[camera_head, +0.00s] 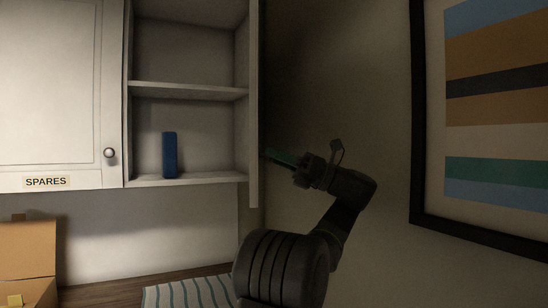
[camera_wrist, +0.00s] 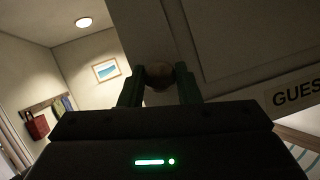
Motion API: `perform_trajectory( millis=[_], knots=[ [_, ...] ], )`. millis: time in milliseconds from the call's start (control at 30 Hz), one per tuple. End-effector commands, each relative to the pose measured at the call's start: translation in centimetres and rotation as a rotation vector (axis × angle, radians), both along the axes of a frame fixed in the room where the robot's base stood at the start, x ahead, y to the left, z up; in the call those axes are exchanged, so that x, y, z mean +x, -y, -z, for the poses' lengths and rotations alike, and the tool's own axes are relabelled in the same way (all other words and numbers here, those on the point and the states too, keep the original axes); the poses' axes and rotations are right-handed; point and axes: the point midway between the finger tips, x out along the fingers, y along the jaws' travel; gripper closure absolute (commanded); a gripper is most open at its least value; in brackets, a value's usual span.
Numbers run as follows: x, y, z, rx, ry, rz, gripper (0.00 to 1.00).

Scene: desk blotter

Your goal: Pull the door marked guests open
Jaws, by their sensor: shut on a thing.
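The door marked guests (camera_head: 254,100) stands swung out from the right side of the white wall cabinet, seen nearly edge-on in the head view. Its label (camera_wrist: 296,94), partly cut off, and its panel show in the wrist view. My gripper (camera_head: 270,154) reaches the door from the right. In the wrist view its green fingers are on both sides of the round door knob (camera_wrist: 159,74), shut on it. The knob is hidden in the head view.
The open compartment holds a blue box-like item (camera_head: 170,155) on its bottom shelf (camera_head: 190,181). The door marked spares (camera_head: 60,90) is shut at left. A framed striped picture (camera_head: 417,120) hangs at right. A cardboard box (camera_head: 28,250) and striped cloth (camera_head: 185,293) lie below.

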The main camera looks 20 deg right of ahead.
Motion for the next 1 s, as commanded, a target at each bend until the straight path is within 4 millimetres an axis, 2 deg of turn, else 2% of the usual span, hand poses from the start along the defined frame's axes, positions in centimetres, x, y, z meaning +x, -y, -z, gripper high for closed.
perform_trajectory(
  millis=[233,267,367,733,867,1000],
  knots=[
    [-0.1,-0.1,-0.4,0.001,0.006,0.003,1.00],
    [-0.1,-0.1,-0.4,0.001,0.006,0.003,0.66],
    [-0.1,-0.1,-0.4,0.000,0.005,0.002,0.48],
    [0.0,-0.1,-0.6,-0.001,0.003,0.003,0.48],
    [0.0,-0.1,-2.1,-0.002,0.005,0.003,0.48],
    [0.0,-0.1,-4.5,-0.003,0.006,0.003,0.48]
  ],
)
